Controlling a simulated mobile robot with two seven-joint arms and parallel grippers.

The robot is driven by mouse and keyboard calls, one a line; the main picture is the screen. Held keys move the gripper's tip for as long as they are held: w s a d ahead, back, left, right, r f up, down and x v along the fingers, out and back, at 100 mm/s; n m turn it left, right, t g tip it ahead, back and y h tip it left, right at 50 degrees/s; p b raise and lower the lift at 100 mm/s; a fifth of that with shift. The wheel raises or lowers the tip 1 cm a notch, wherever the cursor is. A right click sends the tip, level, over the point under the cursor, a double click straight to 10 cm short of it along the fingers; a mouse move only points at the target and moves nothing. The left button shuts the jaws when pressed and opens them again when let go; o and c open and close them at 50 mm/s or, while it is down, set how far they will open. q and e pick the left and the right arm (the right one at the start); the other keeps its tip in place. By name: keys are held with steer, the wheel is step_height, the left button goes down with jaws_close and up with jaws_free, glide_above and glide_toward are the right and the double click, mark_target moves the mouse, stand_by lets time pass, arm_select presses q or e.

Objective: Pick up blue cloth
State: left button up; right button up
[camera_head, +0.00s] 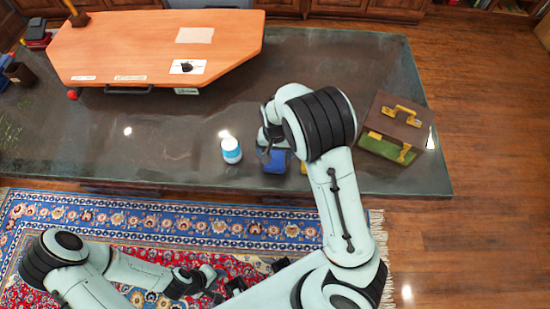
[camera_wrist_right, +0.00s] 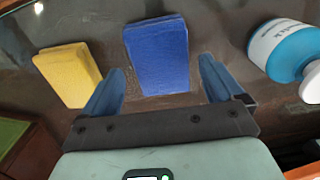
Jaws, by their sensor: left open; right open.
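The blue cloth (camera_wrist_right: 157,53) is a folded blue rectangle lying on the dark table top. In the head view the cloth (camera_head: 274,162) shows beside my right arm, partly hidden by it. My right gripper (camera_wrist_right: 160,88) is open above the table, and the near end of the cloth appears between its two fingertips. The fingers do not visibly grip it. My left gripper (camera_head: 226,285) is open and empty, low over the patterned rug, away from the table.
A yellow cloth (camera_wrist_right: 68,74) lies left of the blue one in the wrist view. A blue and white bottle (camera_head: 231,150) stands nearby. A brown and green toolbox (camera_head: 394,128) with yellow handles stands at the table's right. An orange board (camera_head: 150,45) covers the back left.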

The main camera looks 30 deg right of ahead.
mark_target(275, 156)
steer(key=shift+f, duration=0.75)
steer(key=c, duration=1.1)
arm_select(q)
steer(key=shift+s+f, duration=0.1)
arm_select(e)
steer(key=shift+c, duration=0.2)
steer(key=shift+r, duration=0.15)
arm_select(q)
steer(key=w+r+p, duration=0.2)
steer(key=w+r, duration=0.1)
steer(key=shift+w+r+p, duration=0.3)
steer(key=shift+r+p, duration=0.1)
arm_select(e)
step_height(275, 156, up, 20)
